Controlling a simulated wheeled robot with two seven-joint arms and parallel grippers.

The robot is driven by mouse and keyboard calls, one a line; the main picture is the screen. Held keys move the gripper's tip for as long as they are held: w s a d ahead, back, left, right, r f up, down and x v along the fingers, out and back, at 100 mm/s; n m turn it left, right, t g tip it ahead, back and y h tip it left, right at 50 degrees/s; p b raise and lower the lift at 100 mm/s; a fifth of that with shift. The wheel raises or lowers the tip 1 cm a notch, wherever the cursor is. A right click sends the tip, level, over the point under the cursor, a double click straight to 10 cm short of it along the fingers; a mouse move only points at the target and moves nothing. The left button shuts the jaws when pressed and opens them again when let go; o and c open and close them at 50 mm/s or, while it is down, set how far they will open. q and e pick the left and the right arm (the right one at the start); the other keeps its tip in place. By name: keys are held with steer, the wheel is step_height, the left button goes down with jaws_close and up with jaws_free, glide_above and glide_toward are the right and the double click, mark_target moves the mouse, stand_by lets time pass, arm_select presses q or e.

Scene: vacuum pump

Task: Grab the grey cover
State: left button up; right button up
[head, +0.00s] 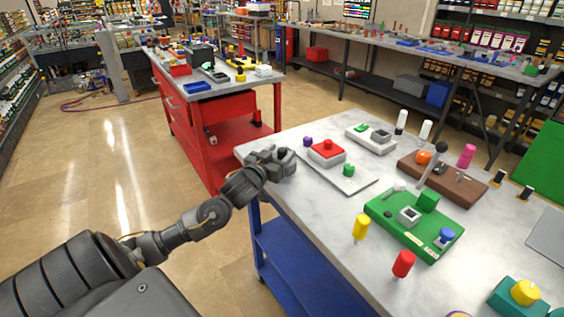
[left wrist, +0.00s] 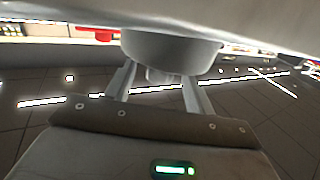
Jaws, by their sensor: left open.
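A grey, rounded cover (head: 289,166) sits at the left edge of the table, partly hidden by my left gripper (head: 277,156) in the head view. In the left wrist view the round grey cover (left wrist: 172,52) shows large, with a narrower knob-like part (left wrist: 163,77). My left gripper (left wrist: 160,88) is open, with one finger on each side of the narrower part. I cannot tell whether the fingers touch it. My right gripper is in neither view.
The light table (head: 300,225) also bears a white plate with a red-topped block (head: 327,152), a green board (head: 395,235), a brown board (head: 440,180) and upright yellow (head: 361,226) and red (head: 403,264) handles. A red cart (head: 190,130) stands behind on the left.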

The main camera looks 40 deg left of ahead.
arm_select(q)
steer(key=c, duration=1.1)
steer(key=shift+r, duration=0.1)
steer(key=shift+r, duration=0.5)
step_height(320, 180, up, 2)
steer(key=shift+s+d+r, duration=0.1)
steer(key=shift+r, duration=0.15)
steer(key=s+d+r+p, duration=0.2)
steer(key=s+r+p, duration=0.1)
steer(key=s, duration=0.1)
steer(key=s+d+r+p, duration=0.2)
steer(key=s+r+p, duration=0.1)
steer(key=p, duration=0.1)
steer(key=s+d+r+p, duration=0.3)
steer(key=s, duration=0.1)
steer(key=shift+s+d+r, duration=0.1)
steer(key=shift+s+r, duration=0.05)
steer(key=shift+s, duration=0.2)
